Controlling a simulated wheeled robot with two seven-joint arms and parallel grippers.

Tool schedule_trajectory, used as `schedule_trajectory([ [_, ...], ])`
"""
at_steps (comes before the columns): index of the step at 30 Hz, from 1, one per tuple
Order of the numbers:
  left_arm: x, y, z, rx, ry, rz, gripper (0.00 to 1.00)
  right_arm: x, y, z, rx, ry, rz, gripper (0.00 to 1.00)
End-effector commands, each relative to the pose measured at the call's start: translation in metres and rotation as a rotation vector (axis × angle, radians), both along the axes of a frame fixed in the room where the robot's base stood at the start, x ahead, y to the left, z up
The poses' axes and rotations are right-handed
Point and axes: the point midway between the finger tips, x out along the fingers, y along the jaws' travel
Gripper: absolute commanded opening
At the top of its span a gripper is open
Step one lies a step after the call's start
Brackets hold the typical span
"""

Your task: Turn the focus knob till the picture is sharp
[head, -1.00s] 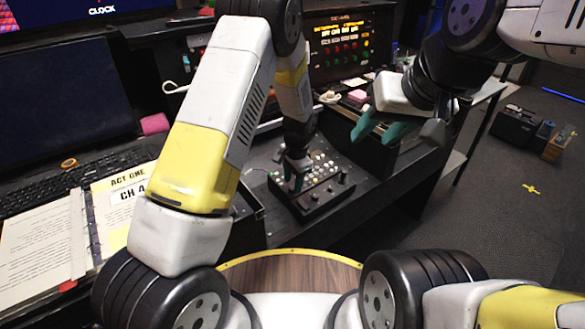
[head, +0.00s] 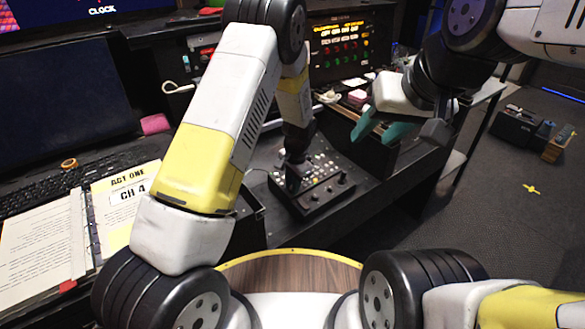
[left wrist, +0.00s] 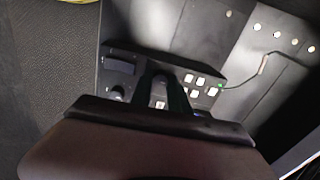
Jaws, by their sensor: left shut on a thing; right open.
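A black control box (head: 318,194) with pale buttons and dark knobs sits on the desk in the middle of the head view. My left gripper (head: 292,183) points down onto its left part, shut on a knob that the fingers hide. In the left wrist view the dark fingers (left wrist: 171,94) reach into the box between a free knob (left wrist: 117,92) and lit white buttons (left wrist: 200,82).
A console screen (head: 340,48) with yellow text and red and green marks stands behind. A dark monitor (head: 60,95), a keyboard (head: 95,172) and an open binder (head: 115,200) are at left. Floor on the right is mostly clear.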

Motion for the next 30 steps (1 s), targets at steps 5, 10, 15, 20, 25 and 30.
schedule_trajectory([
  [5, 0.0001, -0.0002, 0.0002, -0.015, -0.013, 0.141, 0.00, 0.0000, 0.0000, 0.0000, 0.000, 0.000, 0.000, 0.43],
  [10, 0.0002, 0.0000, 0.0003, -0.018, -0.014, 0.162, 0.00, 0.0000, 0.0000, 0.0000, 0.000, 0.000, 0.000, 0.43],
  [15, 0.0002, 0.0000, 0.0003, -0.018, -0.015, 0.160, 0.27, 0.0000, 0.0000, 0.0000, 0.000, 0.000, 0.000, 0.43],
  [20, 0.0002, 0.0000, 0.0003, -0.017, -0.014, 0.159, 0.43, 0.0000, 0.0000, 0.0000, 0.000, 0.000, 0.000, 0.43],
  [25, 0.0001, 0.0000, 0.0002, -0.017, -0.014, 0.159, 0.43, 0.0000, 0.0000, 0.0000, 0.000, 0.000, 0.000, 0.43],
  [30, -0.0002, -0.0011, 0.0089, -0.019, -0.015, 0.159, 0.43, 0.0000, 0.0000, 0.0000, 0.000, 0.000, 0.000, 0.43],
])
